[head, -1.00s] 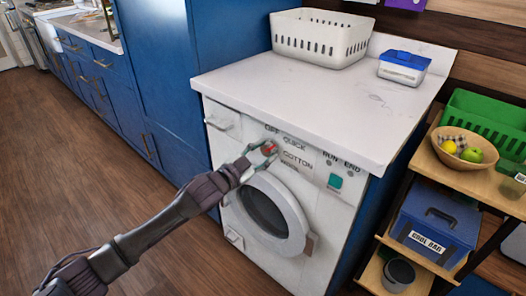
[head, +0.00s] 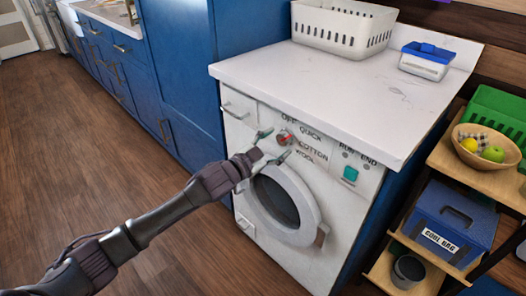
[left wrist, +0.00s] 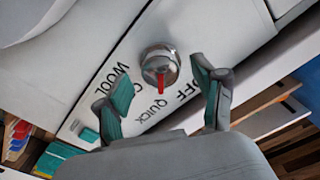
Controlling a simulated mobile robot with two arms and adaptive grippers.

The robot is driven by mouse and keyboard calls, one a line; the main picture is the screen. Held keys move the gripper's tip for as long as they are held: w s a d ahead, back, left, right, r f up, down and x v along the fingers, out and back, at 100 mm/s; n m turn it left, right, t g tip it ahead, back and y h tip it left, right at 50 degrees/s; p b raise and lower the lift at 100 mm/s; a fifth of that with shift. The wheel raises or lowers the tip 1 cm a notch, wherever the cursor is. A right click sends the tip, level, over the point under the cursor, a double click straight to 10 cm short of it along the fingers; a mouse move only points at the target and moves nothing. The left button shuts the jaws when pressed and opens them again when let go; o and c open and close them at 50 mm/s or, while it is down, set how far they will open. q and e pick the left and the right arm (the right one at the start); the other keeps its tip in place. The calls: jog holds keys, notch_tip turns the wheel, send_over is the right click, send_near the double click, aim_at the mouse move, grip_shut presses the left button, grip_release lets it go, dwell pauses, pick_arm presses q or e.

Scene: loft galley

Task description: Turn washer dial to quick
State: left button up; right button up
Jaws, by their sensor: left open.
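The white washer (head: 262,215) stands under the counter. Its round silver dial (head: 284,138) with a red pointer is on the front panel, and the dial (left wrist: 158,60) shows clearly in the left wrist view. The red pointer points down there, toward the QUICK label (left wrist: 150,112) and slightly to its OFF side. OFF (left wrist: 186,92) and WOOL (left wrist: 112,78) are readable; COTTON is mostly hidden by a finger. My left gripper (head: 274,146) is open, its teal-padded fingers (left wrist: 165,97) spread on either side, short of the dial and apart from it. My right gripper is not in view.
The white countertop (head: 330,95) overhangs the panel and holds a white basket (head: 340,30) and a blue-lidded box (head: 425,62). A teal button (head: 350,174) sits right of the dial. A shelf with a blue cool bag (head: 445,228) stands at right. Floor at left is clear.

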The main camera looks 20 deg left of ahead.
pick_arm(q)
jog(key=v, duration=1.1)
